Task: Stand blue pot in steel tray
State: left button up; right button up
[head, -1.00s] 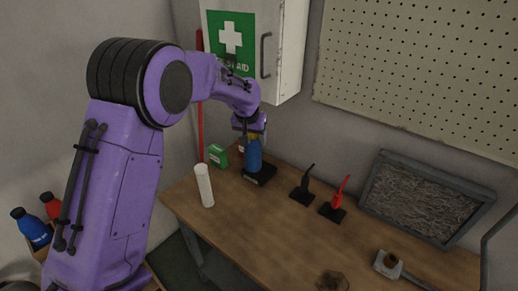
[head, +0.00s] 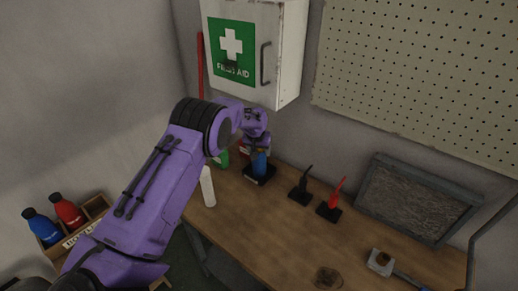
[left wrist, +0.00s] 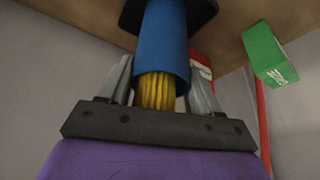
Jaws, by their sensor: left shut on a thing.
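The blue pot (head: 260,164) stands upright on a black base (head: 261,175) at the back left of the table. In the left wrist view the blue pot (left wrist: 164,45) shows with yellow, bristle-like strands in its open end. My left gripper (head: 256,149) is shut on the pot, one finger on each side. It also shows in the left wrist view (left wrist: 160,88). A grey shallow tray-like frame (head: 452,197) leans against the wall at the right of the table; I cannot tell whether it is the steel tray. My right gripper is not in view.
A white cylinder (head: 208,187) and a green box (head: 220,160) stand close left of the pot. A black tool (head: 301,186) and a red tool (head: 333,200) stand on bases to its right. A white first-aid cabinet (head: 288,60) hangs above. The table's (head: 285,235) middle is clear.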

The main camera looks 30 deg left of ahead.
pick_arm(q)
jog(key=o, duration=1.4)
jog(key=shift+f, duration=0.1)
jog(key=shift+o, duration=0.2)
jog(key=b+v, duration=0.2)
jog(key=v, duration=1)
jog(key=shift+d, duration=0.15)
